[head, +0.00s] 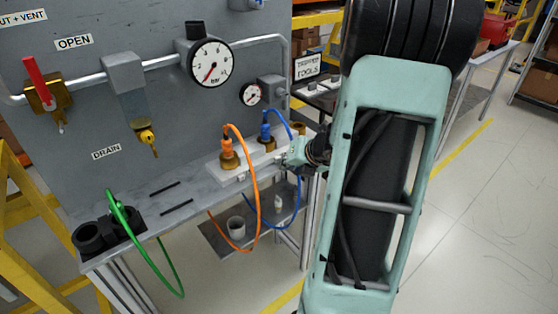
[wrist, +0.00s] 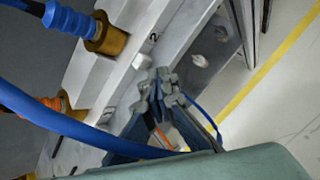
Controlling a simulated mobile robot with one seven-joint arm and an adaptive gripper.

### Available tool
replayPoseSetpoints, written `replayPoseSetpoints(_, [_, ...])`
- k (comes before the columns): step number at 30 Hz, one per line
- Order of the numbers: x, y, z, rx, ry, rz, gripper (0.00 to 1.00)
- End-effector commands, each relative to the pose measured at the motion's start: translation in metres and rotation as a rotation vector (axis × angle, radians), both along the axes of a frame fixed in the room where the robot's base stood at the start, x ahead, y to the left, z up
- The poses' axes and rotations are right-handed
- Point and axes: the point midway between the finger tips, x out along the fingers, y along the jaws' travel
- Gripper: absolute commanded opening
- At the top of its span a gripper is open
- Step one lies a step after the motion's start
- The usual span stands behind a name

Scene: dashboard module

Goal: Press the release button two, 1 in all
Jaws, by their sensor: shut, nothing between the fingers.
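The white manifold block (head: 232,176) sits on the grey bench and carries brass couplings. A blue plug (head: 266,132) with a blue hose stands in one coupling; it also shows in the wrist view (wrist: 75,22), beside a mark "2" (wrist: 153,37). An orange plug (head: 227,143) is in the coupling to its left. My gripper (wrist: 163,80) is shut and empty, with its fingertips close to the block's front face below the "2". A small pale knob (wrist: 142,62), perhaps release button two, shows just left of the fingertips. I cannot tell whether they touch it.
The blue hose (wrist: 80,130) crosses the wrist view close to my fingers. The orange hose (head: 258,200) loops in front of the bench. A green hose (head: 150,258) hangs at the left by black cups (head: 88,238). Gauges and valves fill the panel (head: 75,100) behind.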

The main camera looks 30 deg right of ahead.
Motion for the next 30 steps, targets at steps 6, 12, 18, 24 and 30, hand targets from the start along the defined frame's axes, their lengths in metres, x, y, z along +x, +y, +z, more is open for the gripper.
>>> replayPoseSetpoints(6, [0.006, 0.0, 0.002, 0.0, -0.007, 0.001, 0.0])
replayPoseSetpoints(12, [0.008, 0.001, 0.003, -0.001, -0.01, 0.002, 0.0])
replayPoseSetpoints(18, [0.01, 0.002, 0.004, 0.0, -0.012, 0.005, 0.0])
replayPoseSetpoints(24, [0.014, 0.003, 0.004, 0.001, -0.013, 0.006, 0.0])
replayPoseSetpoints(30, [0.017, 0.005, 0.004, 0.003, -0.014, 0.009, 0.0])
